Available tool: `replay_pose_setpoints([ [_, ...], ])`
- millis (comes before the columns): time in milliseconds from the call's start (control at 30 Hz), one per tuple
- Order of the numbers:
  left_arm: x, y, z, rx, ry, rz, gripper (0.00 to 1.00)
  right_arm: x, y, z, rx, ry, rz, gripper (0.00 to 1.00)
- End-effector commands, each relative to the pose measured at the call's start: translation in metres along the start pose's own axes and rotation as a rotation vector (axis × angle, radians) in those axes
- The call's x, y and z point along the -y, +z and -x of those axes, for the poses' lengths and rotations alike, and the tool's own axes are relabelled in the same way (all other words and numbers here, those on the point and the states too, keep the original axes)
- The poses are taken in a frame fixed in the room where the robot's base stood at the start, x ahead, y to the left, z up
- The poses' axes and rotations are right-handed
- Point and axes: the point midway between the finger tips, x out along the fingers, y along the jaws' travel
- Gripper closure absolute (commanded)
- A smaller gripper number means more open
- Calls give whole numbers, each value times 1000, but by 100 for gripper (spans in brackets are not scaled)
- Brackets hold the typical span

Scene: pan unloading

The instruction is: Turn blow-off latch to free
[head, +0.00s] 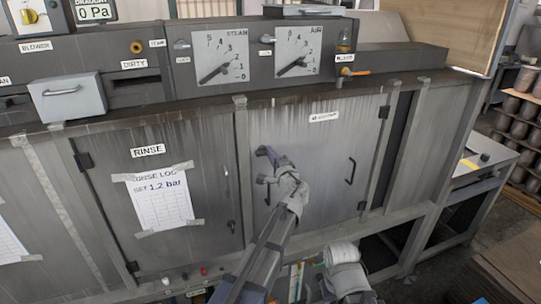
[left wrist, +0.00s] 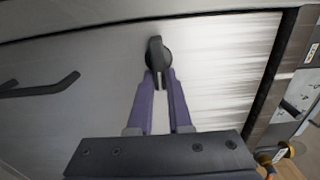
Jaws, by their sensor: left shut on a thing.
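The latch is a dark knob (left wrist: 155,52) on the grey metal door (head: 310,190) under the STEAM and AIR dials. In the left wrist view the tips of my left gripper (left wrist: 157,85) are shut on the knob, one purple finger on each side. The knob's long axis runs about along the fingers. In the head view my left gripper (head: 264,165) is at the left part of that door, and the knob is hidden behind it. Of my right arm only a pale link shows at the bottom of the head view, with no fingers visible.
A black bar handle (head: 351,170) is on the right side of the door. The RINSE door (head: 150,200) with a taped paper sheet is to the left. A grey box (head: 68,98) juts from the panel above. A side table (head: 485,165) stands at the right.

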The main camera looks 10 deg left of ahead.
Motion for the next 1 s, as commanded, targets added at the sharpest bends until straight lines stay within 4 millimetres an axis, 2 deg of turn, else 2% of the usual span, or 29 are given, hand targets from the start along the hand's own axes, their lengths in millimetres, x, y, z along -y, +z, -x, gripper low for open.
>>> replay_pose_setpoints([
  [400,0,0,0,-2,0,-7,100,0,0,0,0,0,0,50],
  [433,0,0,0,-2,0,-7,80,0,0,0,0,0,0,50],
  [667,0,0,0,-1,0,-6,54,0,0,0,0,0,0,50],
  [900,0,0,0,-1,0,-5,52,0,0,0,0,0,0,50],
  [1000,0,0,6,-1,0,-5,52,0,0,0,0,0,0,50],
])
